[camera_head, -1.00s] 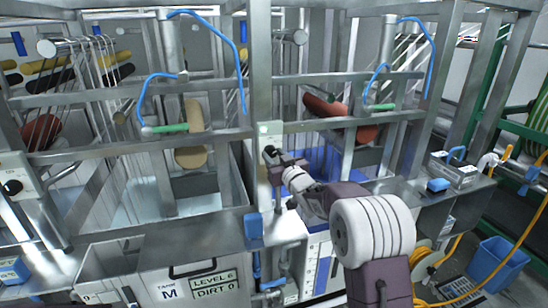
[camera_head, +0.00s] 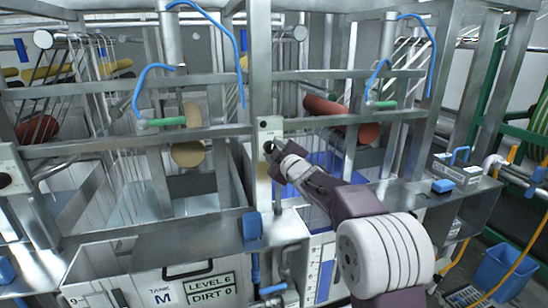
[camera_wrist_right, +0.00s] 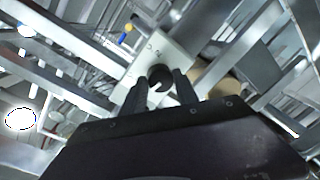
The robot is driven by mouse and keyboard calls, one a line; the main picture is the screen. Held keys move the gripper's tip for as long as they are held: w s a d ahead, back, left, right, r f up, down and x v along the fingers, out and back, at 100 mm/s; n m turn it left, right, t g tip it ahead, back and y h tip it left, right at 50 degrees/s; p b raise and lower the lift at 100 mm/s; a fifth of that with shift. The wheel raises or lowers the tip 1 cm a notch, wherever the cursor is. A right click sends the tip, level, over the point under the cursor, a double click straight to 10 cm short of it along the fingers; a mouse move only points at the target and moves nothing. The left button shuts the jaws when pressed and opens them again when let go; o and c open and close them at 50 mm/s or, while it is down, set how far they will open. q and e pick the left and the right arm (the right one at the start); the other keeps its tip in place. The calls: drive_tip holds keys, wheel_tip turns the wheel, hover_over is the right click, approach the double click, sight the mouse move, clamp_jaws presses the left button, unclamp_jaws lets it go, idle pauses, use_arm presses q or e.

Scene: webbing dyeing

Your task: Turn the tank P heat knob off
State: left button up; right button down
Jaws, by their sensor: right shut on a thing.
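A small black knob (camera_head: 269,147) sits on a pale control panel (camera_head: 270,126) fixed to the central metal post. My right gripper (camera_head: 273,153) is at this knob and shut on it, partly hiding it in the head view. In the right wrist view, the round black knob (camera_wrist_right: 160,77) lies between the two dark fingers (camera_wrist_right: 161,86), with the pale panel (camera_wrist_right: 150,50) around it. The marks on the panel are too small to read, so I cannot tell which tank it is labelled for. My left gripper is out of view.
A tank labelled M (camera_head: 168,292) stands at the front left. Another pale panel with a dark knob (camera_head: 5,180) is at the left edge. Metal rails cross around the post. A blue bucket (camera_head: 503,265) stands at lower right.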

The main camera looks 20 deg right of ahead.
drive_tip(key=shift+a+n+b, duration=0.1)
drive_tip(key=shift+n+b, duration=0.45)
drive_tip(key=shift+n, duration=0.55)
drive_tip(key=c, duration=0.9)
unclamp_jaws()
drive_tip(key=shift+c, duration=0.2)
drive_tip(key=shift+s, duration=0.1)
drive_tip(key=shift+s, duration=0.4)
drive_tip(key=s+b, duration=0.1)
drive_tip(key=s, duration=0.7)
drive_tip(key=shift+d+r, duration=0.35)
drive_tip(key=shift+r, duration=0.05)
